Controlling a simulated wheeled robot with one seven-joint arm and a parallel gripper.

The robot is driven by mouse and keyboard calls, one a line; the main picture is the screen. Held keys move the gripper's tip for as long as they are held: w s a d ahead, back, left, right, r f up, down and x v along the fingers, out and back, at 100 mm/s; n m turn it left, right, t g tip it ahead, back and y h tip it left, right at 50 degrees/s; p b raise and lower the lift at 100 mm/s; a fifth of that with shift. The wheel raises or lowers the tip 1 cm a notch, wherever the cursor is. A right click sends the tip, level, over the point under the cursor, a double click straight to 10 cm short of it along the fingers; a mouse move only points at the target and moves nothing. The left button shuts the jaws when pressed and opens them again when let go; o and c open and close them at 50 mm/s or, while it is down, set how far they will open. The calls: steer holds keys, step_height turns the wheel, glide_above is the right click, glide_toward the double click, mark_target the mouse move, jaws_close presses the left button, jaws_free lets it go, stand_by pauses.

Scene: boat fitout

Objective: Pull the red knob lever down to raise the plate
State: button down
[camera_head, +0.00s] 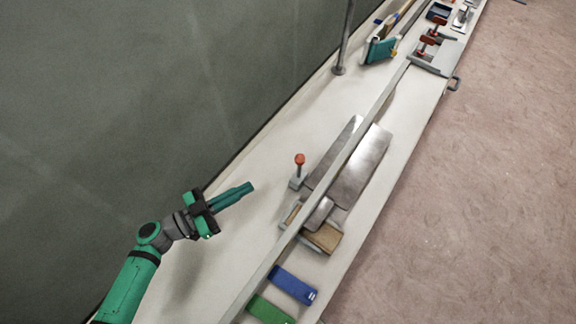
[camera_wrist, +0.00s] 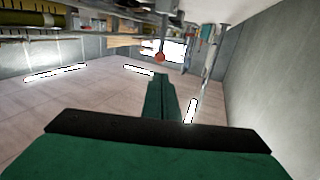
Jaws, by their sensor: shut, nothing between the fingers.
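The red knob lever (camera_head: 299,160) stands upright on a small grey base on the bench in the head view. Its knob also shows in the wrist view (camera_wrist: 159,58), just beyond my fingertips. The plate (camera_head: 361,166) is a grey metal sheet to the right of the lever, and a long rail crosses in front of part of it. My gripper (camera_head: 249,187) is green, shut and empty. It is to the left of the lever and apart from it, with its fingers pointing toward the lever side.
A long pale rail (camera_head: 378,107) runs along the bench. A blue block (camera_head: 293,285) and a green block (camera_head: 270,310) lie near the front. A vertical post (camera_head: 341,48) stands farther back. A dark wall (camera_head: 130,90) bounds the left. Bench surface between gripper and lever is clear.

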glide_toward(299, 168)
steer(key=w+d+r, duration=0.3)
steer(key=d+r, duration=0.1)
steer(key=shift+d, duration=0.2)
steer(key=shift+w, duration=0.1)
steer(key=shift+w, duration=0.1)
stand_by(0.4)
